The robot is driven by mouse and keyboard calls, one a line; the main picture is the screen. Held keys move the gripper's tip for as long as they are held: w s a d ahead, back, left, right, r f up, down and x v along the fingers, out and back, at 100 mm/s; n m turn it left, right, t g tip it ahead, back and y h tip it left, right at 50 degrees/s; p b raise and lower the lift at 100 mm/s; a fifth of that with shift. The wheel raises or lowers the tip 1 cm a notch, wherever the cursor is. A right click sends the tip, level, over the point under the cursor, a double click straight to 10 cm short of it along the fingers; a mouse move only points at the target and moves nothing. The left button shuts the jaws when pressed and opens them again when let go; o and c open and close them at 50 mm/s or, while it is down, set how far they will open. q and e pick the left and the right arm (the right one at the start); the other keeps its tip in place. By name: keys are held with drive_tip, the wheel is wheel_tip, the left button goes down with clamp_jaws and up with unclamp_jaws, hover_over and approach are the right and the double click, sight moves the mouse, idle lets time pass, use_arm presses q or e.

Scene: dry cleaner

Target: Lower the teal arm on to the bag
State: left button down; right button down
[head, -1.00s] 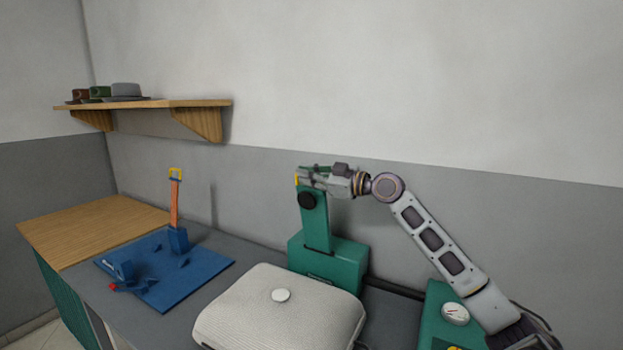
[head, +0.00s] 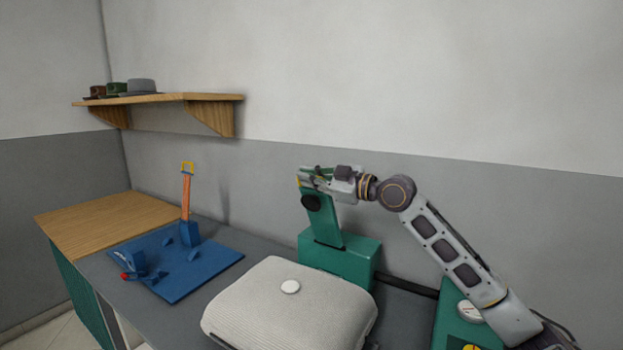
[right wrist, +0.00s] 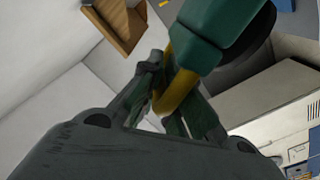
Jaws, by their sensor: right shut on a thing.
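The teal arm (head: 324,222) rises from its teal base (head: 340,264) behind the bag and leans to the left, its top well above the bag. It ends in a yellow handle (right wrist: 178,93), which shows between the fingers in the right wrist view. My right gripper (head: 305,178) is shut on this handle. The bag (head: 285,315) is a pale, padded, rounded block lying on the counter, with a white disc (head: 290,287) on top. The arm does not touch the bag. My left gripper is not in view.
A blue board (head: 185,285) with an orange upright (head: 186,197) and small blue parts stands left of the bag on the grey counter (head: 130,310). A teal box with a gauge (head: 470,312) is at right. A wall shelf (head: 170,98) holds hats.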

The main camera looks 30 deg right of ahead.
idle(0.5)
drive_tip(key=c, duration=1.7)
unclamp_jaws()
drive_tip(key=shift+s+a, duration=0.1)
drive_tip(key=shift+o, duration=0.2)
drive_tip(key=shift+f, duration=0.1)
drive_tip(key=shift+o, duration=0.7)
drive_tip(key=shift+s, duration=0.1)
drive_tip(key=shift+v, duration=1.15)
drive_tip(key=v, duration=0.9)
drive_tip(key=shift+s, duration=0.15)
